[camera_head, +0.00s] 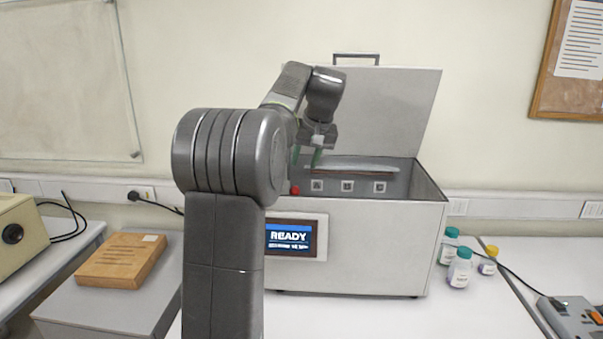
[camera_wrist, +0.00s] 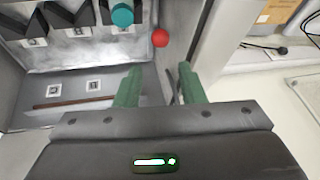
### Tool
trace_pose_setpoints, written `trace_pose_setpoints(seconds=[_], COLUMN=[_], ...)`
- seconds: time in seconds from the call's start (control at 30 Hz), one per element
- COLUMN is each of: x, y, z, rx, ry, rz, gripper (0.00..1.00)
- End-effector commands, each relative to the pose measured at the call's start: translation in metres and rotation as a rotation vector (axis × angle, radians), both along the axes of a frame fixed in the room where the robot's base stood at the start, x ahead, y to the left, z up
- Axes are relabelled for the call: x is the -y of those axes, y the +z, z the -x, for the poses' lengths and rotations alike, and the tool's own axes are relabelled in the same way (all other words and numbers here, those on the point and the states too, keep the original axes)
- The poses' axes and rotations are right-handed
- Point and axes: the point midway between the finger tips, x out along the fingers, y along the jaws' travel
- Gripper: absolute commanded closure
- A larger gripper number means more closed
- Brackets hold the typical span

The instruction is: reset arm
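My arm reaches over a grey box-shaped testing machine (camera_head: 375,235) whose lid (camera_head: 385,115) stands open. My gripper (camera_head: 306,158) hangs at the open top of the machine, near its left end. In the wrist view the two green fingers of my gripper (camera_wrist: 158,80) are spread apart, with nothing held between them. A teal round cap (camera_wrist: 122,15) shows inside the machine, by dark wedge-shaped holders with square markers. A red knob (camera_wrist: 160,38) is close beyond the fingertips; it also shows in the head view (camera_head: 295,190). My arm hides the machine's left part.
The machine's screen (camera_head: 290,238) reads READY. Several small bottles (camera_head: 460,268) with teal and yellow caps stand right of the machine. A wooden block (camera_head: 120,260) lies on a grey surface at left. A grey device (camera_head: 575,318) with a cable is at far right.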

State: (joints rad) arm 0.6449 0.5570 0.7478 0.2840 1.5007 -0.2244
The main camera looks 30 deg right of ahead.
Motion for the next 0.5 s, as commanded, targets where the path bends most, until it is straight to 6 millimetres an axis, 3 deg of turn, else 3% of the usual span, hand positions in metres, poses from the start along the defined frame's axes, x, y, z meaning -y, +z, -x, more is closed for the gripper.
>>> trace_pose_setpoints(seconds=[0.5], x=[0.0001], y=[0.0046], z=[0.0024], rx=[-0.001], ry=[0.0], rz=[0.0], gripper=[0.64])
